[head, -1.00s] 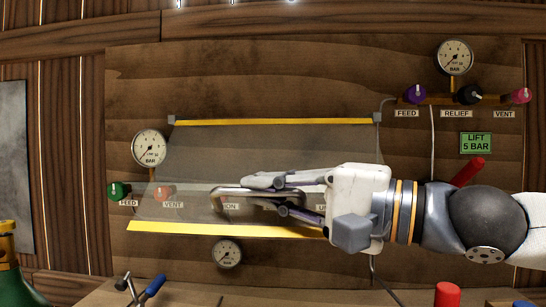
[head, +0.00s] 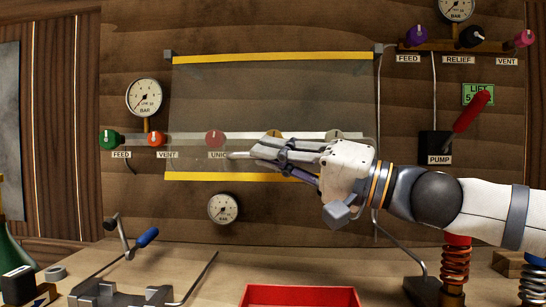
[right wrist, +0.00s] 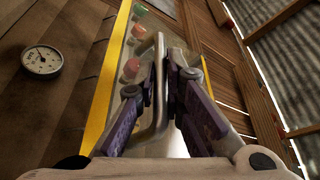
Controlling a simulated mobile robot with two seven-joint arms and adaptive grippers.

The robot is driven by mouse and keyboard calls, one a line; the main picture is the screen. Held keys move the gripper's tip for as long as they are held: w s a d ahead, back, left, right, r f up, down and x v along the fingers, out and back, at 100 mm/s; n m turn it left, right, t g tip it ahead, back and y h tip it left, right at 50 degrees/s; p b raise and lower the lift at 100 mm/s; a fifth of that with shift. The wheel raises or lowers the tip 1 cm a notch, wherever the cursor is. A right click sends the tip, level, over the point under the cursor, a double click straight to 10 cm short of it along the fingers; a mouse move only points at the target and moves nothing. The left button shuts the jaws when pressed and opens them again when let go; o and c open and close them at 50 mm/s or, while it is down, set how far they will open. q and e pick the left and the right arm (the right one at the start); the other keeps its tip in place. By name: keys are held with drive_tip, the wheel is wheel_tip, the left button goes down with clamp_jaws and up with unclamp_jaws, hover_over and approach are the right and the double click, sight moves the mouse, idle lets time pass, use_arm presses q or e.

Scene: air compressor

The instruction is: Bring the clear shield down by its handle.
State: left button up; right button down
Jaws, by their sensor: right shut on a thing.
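The clear shield (head: 215,95) hangs in front of the wooden panel in the head view, with a yellow strip along its top and another along its bottom edge. It covers the red, yellow and other knobs of the middle row. My right gripper (head: 255,150) is shut on the shield's metal handle (right wrist: 157,85), just above the bottom yellow strip (head: 215,176). In the right wrist view the bar of the handle runs between the purple-padded fingers (right wrist: 160,90). The fingers hide part of the handle in the head view. My left gripper is not in view.
A pump with a red lever (head: 470,112) is on the right. A red tray (head: 300,296) and a blue-handled clamp (head: 147,237) are on the bench below.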

drive_tip(key=shift+w, duration=0.45)
drive_tip(key=shift+r, duration=0.1)
drive_tip(key=c, duration=1.7)
unclamp_jaws()
drive_tip(key=v, duration=0.4)
drive_tip(key=r+v, duration=0.1)
drive_tip(key=v, duration=0.3)
drive_tip(key=r+v, duration=0.1)
drive_tip(key=v, duration=0.4)
drive_tip(key=shift+s+d+r, duration=0.1)
drive_tip(key=shift+d+r, duration=0.1)
drive_tip(key=shift+d, duration=0.05)
